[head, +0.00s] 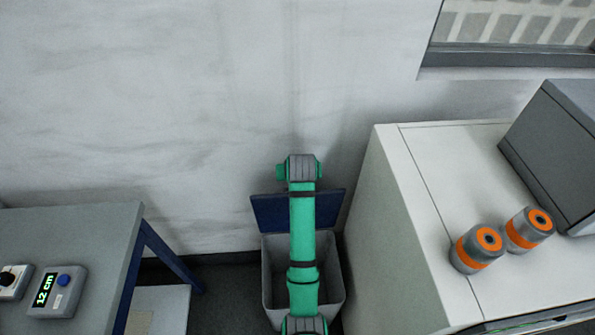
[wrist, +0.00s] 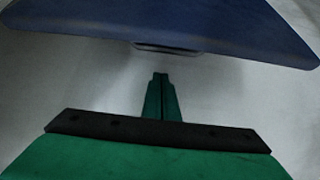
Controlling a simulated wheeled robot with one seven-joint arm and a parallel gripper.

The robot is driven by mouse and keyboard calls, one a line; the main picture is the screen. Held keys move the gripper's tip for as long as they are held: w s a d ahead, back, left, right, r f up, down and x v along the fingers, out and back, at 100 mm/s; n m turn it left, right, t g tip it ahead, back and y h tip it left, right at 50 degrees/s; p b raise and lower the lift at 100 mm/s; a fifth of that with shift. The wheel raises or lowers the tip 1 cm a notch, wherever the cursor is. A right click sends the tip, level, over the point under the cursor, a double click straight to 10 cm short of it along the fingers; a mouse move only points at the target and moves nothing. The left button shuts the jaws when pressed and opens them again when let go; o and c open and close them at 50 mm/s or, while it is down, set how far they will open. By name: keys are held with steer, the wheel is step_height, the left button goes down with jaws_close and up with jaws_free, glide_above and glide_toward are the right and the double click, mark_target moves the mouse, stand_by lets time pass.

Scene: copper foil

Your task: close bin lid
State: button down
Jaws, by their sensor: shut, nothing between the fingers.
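A grey bin (head: 273,255) stands on the floor between the table and the white cabinet. Its dark blue lid (head: 268,213) is raised at the back, leaning up toward the wall. My green arm hangs in front of the bin and hides much of its opening and the middle of the lid. In the wrist view the blue lid (wrist: 180,22) spans the top of the picture. My gripper (wrist: 160,78) is shut and empty, with its tips just below the lid's edge in the picture; I cannot tell whether they touch it. The gripper is hidden in the head view.
A white cabinet (head: 408,215) stands close on the right, bearing two orange-banded grey cylinders (head: 478,248) and a grey box (head: 555,130). A grey table (head: 100,225) with blue legs and a display device (head: 58,291) stands left. The wall is behind the bin.

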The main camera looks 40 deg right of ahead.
steer(key=shift+s+a+f, duration=0.25)
steer(key=shift+s+a, duration=0.2)
steer(key=shift+s, duration=0.3)
steer(key=shift+s+a+f, duration=0.2)
steer(key=shift+s+a, duration=0.25)
steer(key=shift+s, duration=0.25)
steer(key=shift+s, duration=0.15)
